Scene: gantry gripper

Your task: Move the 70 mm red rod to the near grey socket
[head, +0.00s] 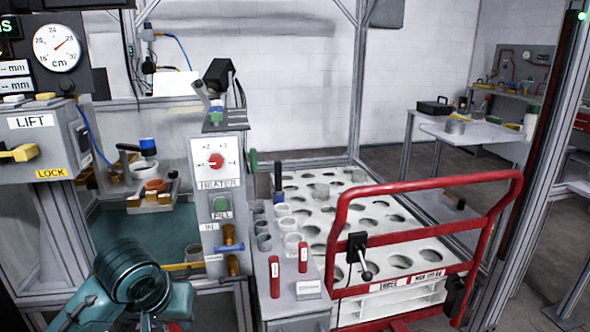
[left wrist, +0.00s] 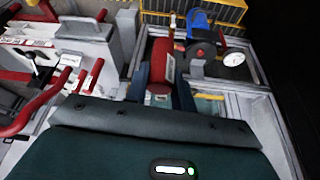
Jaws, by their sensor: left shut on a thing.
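My left arm comes in at the bottom left of the head view; its fingertips are hidden there. In the left wrist view my left gripper (left wrist: 163,90) is shut on a red rod (left wrist: 161,66) with a pale label. Two other labelled red rods stand on the front of the bench in the head view, one at the left (head: 275,277) and one at the right (head: 303,257). Behind them are several small grey cup-like sockets (head: 264,242) in short rows. I cannot tell which is the near grey socket. My right gripper is not in view.
A red tubular handle (head: 430,188) stands in front of a white tray (head: 345,225) with round holes. A heater panel (head: 217,163) stands left of the cups. The LIFT box (head: 35,140) is at the far left.

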